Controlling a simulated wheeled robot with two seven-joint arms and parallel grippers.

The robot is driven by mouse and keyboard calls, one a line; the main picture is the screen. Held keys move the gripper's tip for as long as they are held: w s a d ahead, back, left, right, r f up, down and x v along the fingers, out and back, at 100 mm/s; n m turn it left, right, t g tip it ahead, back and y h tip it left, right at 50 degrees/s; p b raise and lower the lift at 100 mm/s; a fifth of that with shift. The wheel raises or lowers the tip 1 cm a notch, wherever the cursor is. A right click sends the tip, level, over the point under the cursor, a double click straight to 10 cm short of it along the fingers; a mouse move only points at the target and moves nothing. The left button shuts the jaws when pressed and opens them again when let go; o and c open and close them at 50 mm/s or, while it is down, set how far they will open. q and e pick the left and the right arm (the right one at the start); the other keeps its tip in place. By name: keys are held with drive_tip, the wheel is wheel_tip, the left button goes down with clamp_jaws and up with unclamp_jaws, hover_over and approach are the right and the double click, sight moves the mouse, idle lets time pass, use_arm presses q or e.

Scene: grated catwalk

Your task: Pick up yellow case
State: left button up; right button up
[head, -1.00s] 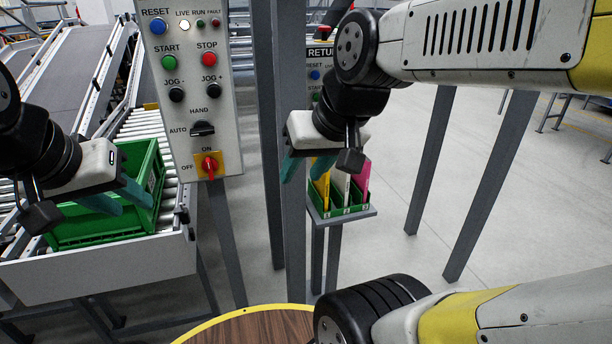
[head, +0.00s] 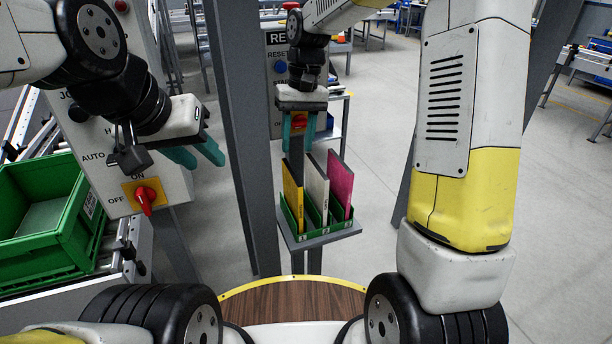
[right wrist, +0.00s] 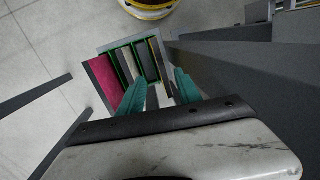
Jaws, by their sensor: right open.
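The yellow case (head: 292,200) stands upright at the left of a green slotted holder (head: 322,224), beside a white case (head: 316,190) and a pink case (head: 340,185). My right gripper (head: 298,148) is open and empty, pointing down just above the yellow case. In the right wrist view, the thin top of the yellow case (right wrist: 155,52) lies between the directions of the two teal fingers (right wrist: 160,82); contact cannot be told. My left gripper (head: 204,162) is open and empty beside the control panel, well left of the cases.
The holder sits on a small grey shelf (head: 322,240). A grey post (head: 243,150) rises close to its left. A control panel (head: 140,185) with a red switch and a green crate (head: 45,225) are at left.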

sight(292, 171)
drive_tip(key=f, duration=0.3)
drive_tip(key=a+f, duration=0.1)
drive_tip(key=f, duration=0.4)
drive_tip(key=shift+w+a+f, duration=0.2)
drive_tip(key=shift+f, duration=0.1)
clamp_jaws()
idle(1.2)
